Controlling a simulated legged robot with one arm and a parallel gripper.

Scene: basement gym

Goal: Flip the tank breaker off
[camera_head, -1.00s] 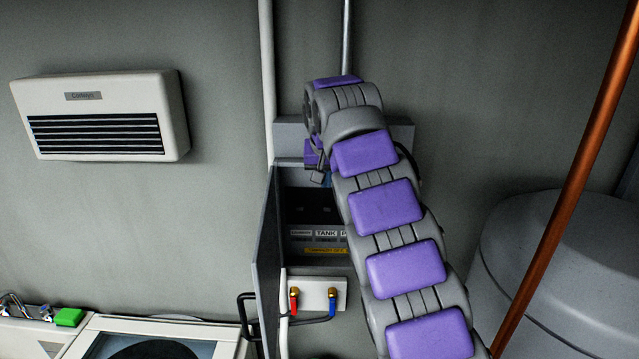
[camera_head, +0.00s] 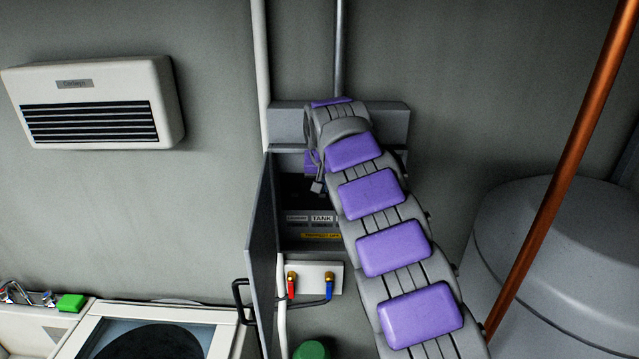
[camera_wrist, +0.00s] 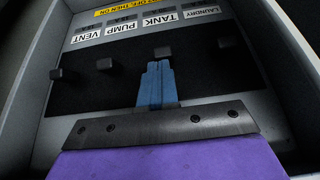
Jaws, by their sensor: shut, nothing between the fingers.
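The tank breaker (camera_wrist: 162,52) is a small dark toggle in line with the TANK label (camera_wrist: 158,20), upside down in the wrist view. My gripper (camera_wrist: 159,66) is shut and empty, its blue fingertips just in front of this toggle. I cannot tell whether they touch it. In the head view, the open breaker box (camera_head: 337,117) on the wall shows its TANK label (camera_head: 322,218). My arm's end is inside the box, and the fingers and toggles are hard to make out there.
The laundry toggle (camera_wrist: 228,43), pump toggle (camera_wrist: 105,63) and vent toggle (camera_wrist: 57,74) flank it closely. The box door (camera_head: 262,255) stands open on the left. Red and blue valves (camera_head: 310,280) sit below. A copper pipe (camera_head: 570,180) and a grey tank (camera_head: 550,250) are at right.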

